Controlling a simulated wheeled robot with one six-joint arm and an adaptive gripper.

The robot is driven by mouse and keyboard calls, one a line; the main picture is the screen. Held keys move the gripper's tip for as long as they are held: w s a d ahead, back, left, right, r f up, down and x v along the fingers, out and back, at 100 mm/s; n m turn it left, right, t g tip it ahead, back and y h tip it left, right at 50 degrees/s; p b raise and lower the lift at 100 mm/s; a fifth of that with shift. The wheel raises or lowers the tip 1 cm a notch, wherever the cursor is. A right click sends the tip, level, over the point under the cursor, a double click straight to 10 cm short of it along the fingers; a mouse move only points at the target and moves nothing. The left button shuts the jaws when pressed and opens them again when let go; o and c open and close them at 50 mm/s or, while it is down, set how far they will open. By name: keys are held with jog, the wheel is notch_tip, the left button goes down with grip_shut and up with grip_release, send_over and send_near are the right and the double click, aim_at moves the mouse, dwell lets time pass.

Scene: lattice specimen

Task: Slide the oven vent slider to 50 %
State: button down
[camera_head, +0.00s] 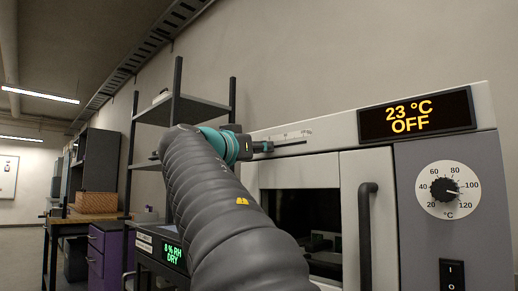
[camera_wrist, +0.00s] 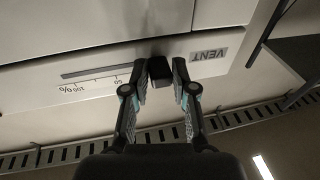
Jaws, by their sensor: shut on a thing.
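The oven vent slider sits on a pale strip (camera_wrist: 205,44) with a dark slot (camera_wrist: 95,69), a scale and the word VENT, which appears upside down in the wrist view. The marks 50 and 100 % are readable; the zero end is hidden by a finger. The slider's dark knob (camera_wrist: 161,81) is between the fingers of my gripper (camera_wrist: 166,70), which is shut on it. The knob is on the VENT side of the 50 mark, near the low end. In the head view my gripper (camera_head: 262,147) reaches the slot (camera_head: 291,143) on the oven's upper front.
The oven display (camera_head: 416,114) reads 23 °C OFF. Below it are a temperature dial (camera_head: 447,190) and a power switch (camera_head: 452,275). The door handle (camera_head: 367,237) sticks out below the strip. A metal shelf rack (camera_head: 178,98) stands left of the oven.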

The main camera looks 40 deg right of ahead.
jog(key=shift+s+d+b, duration=0.2)
jog(key=shift+s+b, duration=0.9)
jog(key=shift+s, duration=1.35)
jog(key=c, duration=0.9)
grip_release()
jog(key=shift+o, duration=0.2)
jog(key=r+b+v, duration=0.1)
jog(key=b+v, duration=0.1)
jog(key=v, duration=0.4)
jog(key=shift+f+b, duration=0.3)
jog(key=shift+f, duration=0.2)
jog(key=shift+a, duration=0.1)
jog(key=v, duration=1.1)
jog(key=shift+s+a, duration=0.15)
jog(key=shift+a, duration=0.2)
